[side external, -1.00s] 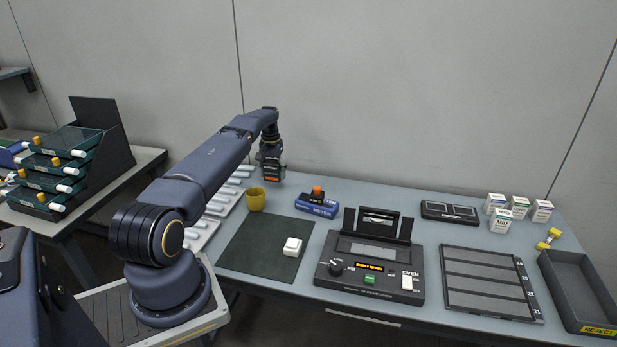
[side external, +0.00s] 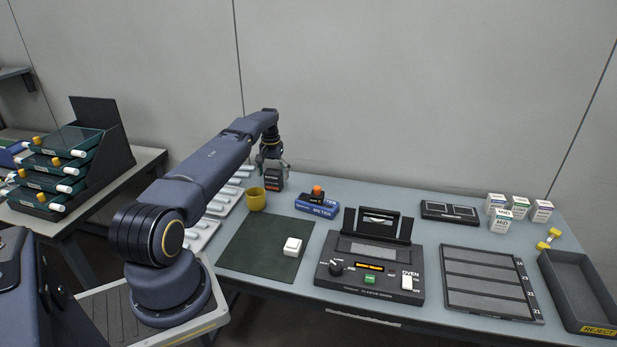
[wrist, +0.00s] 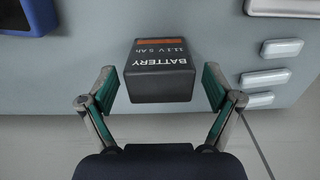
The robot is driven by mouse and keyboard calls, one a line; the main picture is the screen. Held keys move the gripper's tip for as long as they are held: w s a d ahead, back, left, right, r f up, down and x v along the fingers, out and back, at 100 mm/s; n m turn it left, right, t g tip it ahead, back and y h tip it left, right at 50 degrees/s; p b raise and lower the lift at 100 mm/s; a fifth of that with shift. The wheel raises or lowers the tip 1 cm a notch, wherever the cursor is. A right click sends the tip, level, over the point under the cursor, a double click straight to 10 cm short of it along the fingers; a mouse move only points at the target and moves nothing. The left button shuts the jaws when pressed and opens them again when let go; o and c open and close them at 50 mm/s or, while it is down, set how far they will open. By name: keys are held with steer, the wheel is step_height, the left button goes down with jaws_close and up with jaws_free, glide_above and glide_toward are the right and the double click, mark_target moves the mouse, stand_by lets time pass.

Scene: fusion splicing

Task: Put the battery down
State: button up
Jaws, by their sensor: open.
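The battery (wrist: 160,75) is a dark block with an orange band and white lettering. In the side external view the battery (side external: 274,180) stands on the table behind the yellow cup, just below my gripper (side external: 270,158). In the wrist view my gripper (wrist: 160,90) is open, with one finger on each side of the battery and a visible gap at both sides. The fingers do not touch it.
A yellow cup (side external: 256,199) and a blue meter (side external: 317,206) stand close to the battery. A tray with several pale sleeves (side external: 222,203) lies to its left. A dark mat (side external: 262,262) with a white box (side external: 292,247) is in front.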

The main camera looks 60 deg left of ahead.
step_height(320, 180, up, 11)
steer(key=shift+f, duration=0.15)
step_height(320, 180, up, 6)
glide_above(273, 171)
steer(key=w+d, duration=0.3)
steer(key=w+d+r+m+t, duration=0.1)
steer(key=w+d+r+m, duration=0.15)
steer(key=d+r, duration=0.6)
steer(key=s+d+r+m+t+y, duration=0.1)
steer(key=d+r, duration=0.5)
steer(key=d, duration=0.2)
steer(key=s+d+r+t, duration=0.1)
steer(key=s+d+r, duration=0.1)
steer(key=d+r, duration=0.45)
steer(key=s+d+m, duration=0.2)
steer(key=s+d, duration=0.4)
steer(key=d, duration=0.4)
steer(key=s+d+f+m+t, duration=0.1)
steer(key=s+d+f, duration=0.1)
steer(key=s+d, duration=0.4)
steer(key=s+d+f+m+t+h, duration=0.1)
steer(key=s+d+f+m, duration=0.1)
steer(key=s+d, duration=0.4)
steer(key=s+f, duration=0.1)
steer(key=s, duration=0.3)
steer(key=shift+f+t, duration=0.3)
steer(key=shift+m, duration=0.25)
